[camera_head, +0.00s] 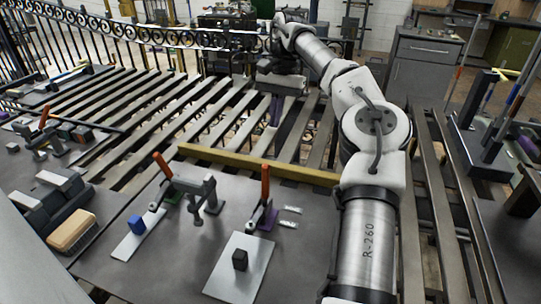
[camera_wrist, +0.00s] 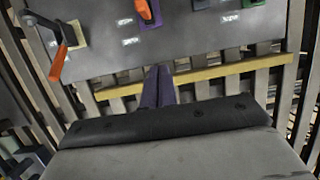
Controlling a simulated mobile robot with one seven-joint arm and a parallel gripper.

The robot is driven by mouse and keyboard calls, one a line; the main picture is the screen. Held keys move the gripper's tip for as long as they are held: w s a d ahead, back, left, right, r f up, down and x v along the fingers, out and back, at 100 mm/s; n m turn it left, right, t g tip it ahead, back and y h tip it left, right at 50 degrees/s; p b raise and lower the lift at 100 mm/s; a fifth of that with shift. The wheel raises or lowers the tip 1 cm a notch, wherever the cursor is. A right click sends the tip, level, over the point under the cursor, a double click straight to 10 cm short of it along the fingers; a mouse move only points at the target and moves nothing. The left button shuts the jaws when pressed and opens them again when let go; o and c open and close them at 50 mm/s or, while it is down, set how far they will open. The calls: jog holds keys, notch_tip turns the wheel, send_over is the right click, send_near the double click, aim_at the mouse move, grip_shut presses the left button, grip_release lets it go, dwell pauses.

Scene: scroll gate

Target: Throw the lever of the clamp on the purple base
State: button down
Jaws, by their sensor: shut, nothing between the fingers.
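The clamp on the purple base (camera_head: 270,217) stands on the grey plate, with its orange lever (camera_head: 265,182) pointing up. A light panel with a dark block (camera_head: 240,260) lies at its near side. In the wrist view the purple base (camera_wrist: 151,20) is at the top edge, with the orange lever tip (camera_wrist: 144,11) in front of it; the rest of this clamp is cut off. My gripper (camera_head: 275,112) is beyond the yellow bar, above the slats, well apart from the clamp. Its purple fingers (camera_wrist: 158,88) are together and empty.
A clamp on a green base (camera_head: 170,197), orange lever raised, stands left of the purple one. A yellow bar (camera_head: 250,163) edges the plate. Another orange-levered clamp (camera_wrist: 57,62) shows at left in the wrist view. A brush (camera_head: 72,230) lies at left.

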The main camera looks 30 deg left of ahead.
aim_at(265, 182)
jog(key=s+d+f, duration=0.2)
jog(key=s+f, duration=0.5)
jog(key=f, duration=0.1)
jog(key=shift+d+f+h, duration=0.3)
jog(key=shift+d+f, duration=0.1)
jog(key=shift+f+b, duration=0.1)
jog(key=shift+b, duration=0.25)
